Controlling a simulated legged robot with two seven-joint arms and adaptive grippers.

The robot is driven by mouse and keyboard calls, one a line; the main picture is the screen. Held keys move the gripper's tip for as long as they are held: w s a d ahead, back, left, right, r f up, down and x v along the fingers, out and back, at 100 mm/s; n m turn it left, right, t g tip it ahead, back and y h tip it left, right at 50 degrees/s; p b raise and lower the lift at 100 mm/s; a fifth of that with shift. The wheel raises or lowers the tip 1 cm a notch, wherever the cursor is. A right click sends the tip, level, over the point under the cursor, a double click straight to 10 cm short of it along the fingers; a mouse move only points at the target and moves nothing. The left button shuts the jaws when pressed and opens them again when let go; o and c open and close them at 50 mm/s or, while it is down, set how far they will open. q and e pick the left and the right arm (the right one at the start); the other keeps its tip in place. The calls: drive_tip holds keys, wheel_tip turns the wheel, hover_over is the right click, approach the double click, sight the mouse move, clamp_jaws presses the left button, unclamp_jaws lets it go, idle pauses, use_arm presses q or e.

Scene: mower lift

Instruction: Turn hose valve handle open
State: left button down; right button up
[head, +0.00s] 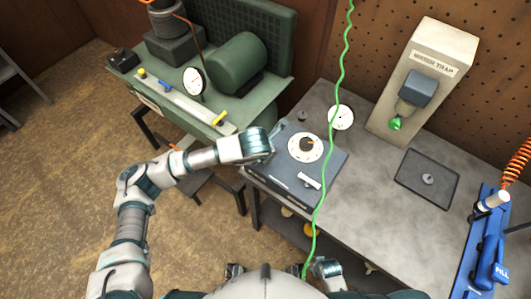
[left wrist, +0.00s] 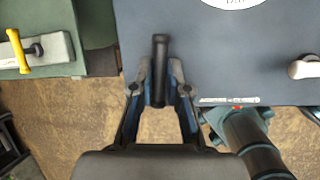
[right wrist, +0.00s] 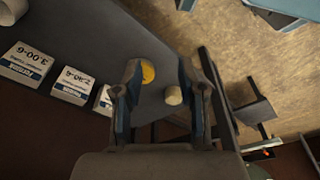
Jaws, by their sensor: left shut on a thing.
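My left gripper (head: 272,146) is at the left edge of a dark blue-grey box (head: 326,160) with a white dial (head: 306,147). In the left wrist view, its fingers (left wrist: 160,80) are closed around a short dark handle (left wrist: 160,52) at the box's edge. I cannot tell for certain whether this is the hose valve handle. A yellow handle (head: 219,117) sits on the green bench, left of the gripper; it also shows in the left wrist view (left wrist: 20,51). My right gripper (right wrist: 159,70) is low at the front, with its fingers apart and nothing held.
A green hose (head: 330,150) hangs across the grey workbench (head: 380,225). A beige cabinet (head: 428,60) and a blue fill device (head: 490,245) stand to the right. In the right wrist view, a yellow round thing (right wrist: 148,72), a cream cylinder (right wrist: 173,95) and labelled boxes (right wrist: 24,64) are close.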

use_arm(q)
drive_tip(key=shift+w+r+n+y, duration=0.15)
drive_tip(key=shift+n+y, duration=0.15)
drive_tip(key=shift+n, duration=0.3)
use_arm(e)
drive_tip(key=shift+w+r, duration=0.1)
drive_tip(key=shift+r, duration=0.3)
use_arm(q)
drive_tip(key=c, duration=1.2)
unclamp_jaws()
drive_tip(key=shift+c, duration=0.2)
drive_tip(key=shift+o, duration=0.3)
use_arm(e)
drive_tip(key=shift+w, duration=0.1)
use_arm(q)
drive_tip(key=d+v, duration=0.1)
drive_tip(key=v, duration=1)
drive_tip(key=shift+s+a+r, duration=0.25)
drive_tip(key=shift+a, duration=0.15)
